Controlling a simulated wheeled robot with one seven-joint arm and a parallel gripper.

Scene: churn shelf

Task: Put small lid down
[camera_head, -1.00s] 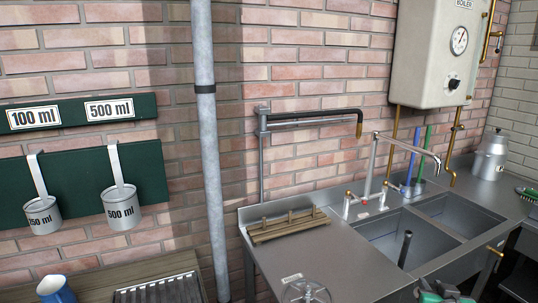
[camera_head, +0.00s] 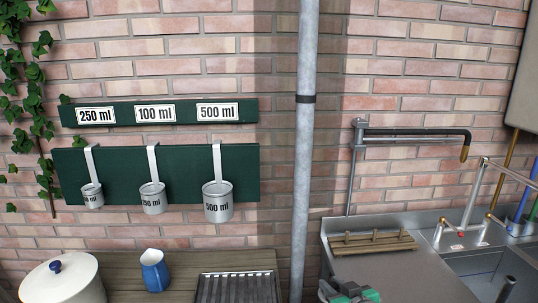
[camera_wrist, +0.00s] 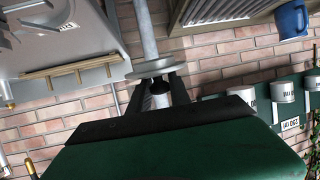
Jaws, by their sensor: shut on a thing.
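My gripper (camera_wrist: 161,82) is shut on the small lid (camera_wrist: 154,67), a thin grey disc seen nearly edge-on in the wrist view. The dark fingers are on either side of a dark knob at its near side. The lid is held up in the air, apart from the surfaces behind it. In the head view my gripper (camera_head: 352,294) shows only as green and dark parts at the bottom edge, in front of the steel counter.
A white pot with a blue-knobbed lid (camera_head: 62,285), a blue jug (camera_head: 154,270) and a metal rack (camera_head: 238,288) stand on the wooden table (camera_head: 125,264) at left. Measuring cups hang from a green board (camera_head: 112,166). A wooden rack (camera_head: 372,242) lies on the steel counter (camera_head: 400,268).

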